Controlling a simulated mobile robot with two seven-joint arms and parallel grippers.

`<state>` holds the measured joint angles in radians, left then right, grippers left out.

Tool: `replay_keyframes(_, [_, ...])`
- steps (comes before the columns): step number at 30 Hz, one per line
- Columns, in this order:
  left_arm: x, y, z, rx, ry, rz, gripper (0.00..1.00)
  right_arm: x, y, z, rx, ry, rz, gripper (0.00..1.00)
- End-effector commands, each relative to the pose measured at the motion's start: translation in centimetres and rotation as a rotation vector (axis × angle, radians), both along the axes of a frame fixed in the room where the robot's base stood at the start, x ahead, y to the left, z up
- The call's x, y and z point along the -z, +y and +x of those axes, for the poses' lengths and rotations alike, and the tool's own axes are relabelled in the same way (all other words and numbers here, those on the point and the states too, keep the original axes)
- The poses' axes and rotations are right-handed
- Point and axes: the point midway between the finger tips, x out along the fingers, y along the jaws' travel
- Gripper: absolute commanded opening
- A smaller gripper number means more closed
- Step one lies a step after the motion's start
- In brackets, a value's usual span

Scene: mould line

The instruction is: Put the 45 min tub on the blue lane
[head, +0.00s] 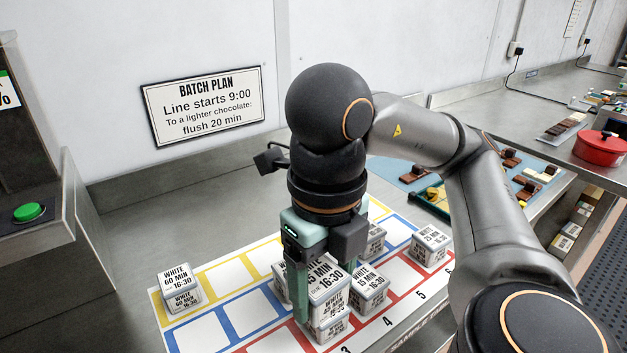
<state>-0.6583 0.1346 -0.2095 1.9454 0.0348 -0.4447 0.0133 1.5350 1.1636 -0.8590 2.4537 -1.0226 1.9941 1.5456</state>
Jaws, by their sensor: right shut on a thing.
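My right gripper (327,287) is shut on a white tub (328,296), one finger on each side of it. The tub's label is partly covered by a finger; it reads "5 MIN" with 16:30, and its first digit is hard to make out. The held tub appears raised, with another white tub (328,328) showing just below it over the red lane. The blue lane (200,333) is the middle row of outlined squares on the white board, between the yellow and red rows. Its squares at the left look empty. My left gripper is out of view.
A white 60 min tub (180,288) stands on the yellow lane at left. Close to the held tub are a 15 min tub (369,288) and partly hidden tubs. Another tub (430,246) stands farther right. A batch plan sign (205,105) hangs behind.

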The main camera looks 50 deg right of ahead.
Motion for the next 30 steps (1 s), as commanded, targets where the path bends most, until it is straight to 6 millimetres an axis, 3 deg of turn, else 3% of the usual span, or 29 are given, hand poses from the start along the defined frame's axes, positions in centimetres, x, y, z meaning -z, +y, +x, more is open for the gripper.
replay_keyframes(5, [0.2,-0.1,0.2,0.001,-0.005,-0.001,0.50,0.4,-0.1,0.1,0.091,0.003,0.001,0.10])
replay_keyframes(8, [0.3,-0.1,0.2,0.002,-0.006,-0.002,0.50,1.1,0.1,1.6,0.100,0.005,0.002,0.10])
replay_keyframes(16, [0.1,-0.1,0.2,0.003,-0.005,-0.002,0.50,4.0,1.1,8.3,0.097,0.005,0.002,0.10])
replay_keyframes(18, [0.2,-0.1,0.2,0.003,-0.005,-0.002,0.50,5.4,1.2,9.5,0.098,0.006,0.000,0.10])
replay_keyframes(24, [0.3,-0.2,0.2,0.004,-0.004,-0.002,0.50,8.4,1.6,12.0,0.096,0.003,-0.001,0.10])
replay_keyframes(30, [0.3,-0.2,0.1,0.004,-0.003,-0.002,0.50,9.6,1.8,13.1,0.095,0.001,0.001,0.10])
